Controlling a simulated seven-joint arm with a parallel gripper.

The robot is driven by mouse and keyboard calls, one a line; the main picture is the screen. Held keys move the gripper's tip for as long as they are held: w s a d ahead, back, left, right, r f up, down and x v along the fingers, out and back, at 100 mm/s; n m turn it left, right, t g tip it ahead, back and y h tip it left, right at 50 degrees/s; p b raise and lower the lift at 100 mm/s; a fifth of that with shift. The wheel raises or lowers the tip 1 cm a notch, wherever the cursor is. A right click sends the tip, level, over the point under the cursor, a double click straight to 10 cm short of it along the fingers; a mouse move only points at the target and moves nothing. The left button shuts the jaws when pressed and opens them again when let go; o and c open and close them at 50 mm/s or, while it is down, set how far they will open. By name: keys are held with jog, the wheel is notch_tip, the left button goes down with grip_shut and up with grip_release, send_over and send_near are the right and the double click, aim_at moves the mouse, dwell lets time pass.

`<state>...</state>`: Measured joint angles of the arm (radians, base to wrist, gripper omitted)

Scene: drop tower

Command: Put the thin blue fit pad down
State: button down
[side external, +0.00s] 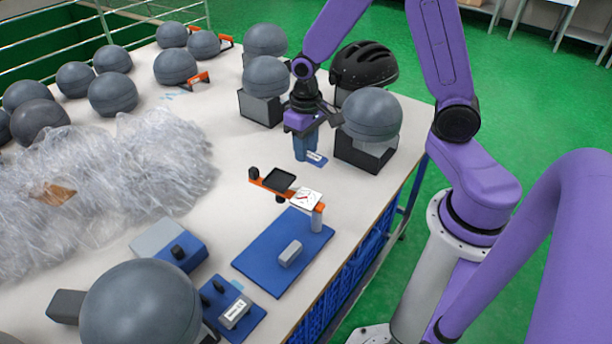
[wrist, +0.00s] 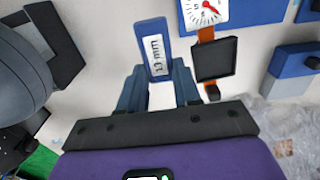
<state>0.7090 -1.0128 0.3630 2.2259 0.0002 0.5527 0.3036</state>
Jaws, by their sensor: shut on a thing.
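The thin blue fit pad (side external: 318,160) has a white label, which reads about "10 mm" in the wrist view (wrist: 152,36). My gripper (side external: 305,158) points down over the white table, between the headform stands and the orange-armed gauge. In the wrist view my gripper (wrist: 158,74) has its blue fingers on either side of the pad's near end, shut on it. The pad sticks out beyond the fingertips. It is at or just above the tabletop; I cannot tell whether it touches. Its near end is partly hidden by the fingers.
A grey headform on a black stand (side external: 371,117) is close right of my gripper; another stand (side external: 262,107) and a black helmet (side external: 364,65) are behind. Crumpled clear plastic (side external: 100,190) covers the left.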

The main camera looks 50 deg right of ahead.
dwell(0.4)
jog(key=s+d+f, duration=0.2)
jog(key=s+f, duration=0.1)
jog(key=s, duration=0.8)
jog(key=w+f, duration=0.3)
jog(key=w, duration=0.1)
jog(key=w+f, duration=0.3)
jog(key=w, duration=0.1)
jog(key=w+d+f, duration=0.1)
jog(key=w+f, duration=0.1)
jog(key=w, duration=0.3)
jog(key=shift+f, duration=0.4)
jog(key=shift+w+f, duration=0.15)
jog(key=shift+f, duration=1.7)
jog(key=shift+f, duration=0.15)
jog(key=c, duration=0.8)
grip_release()
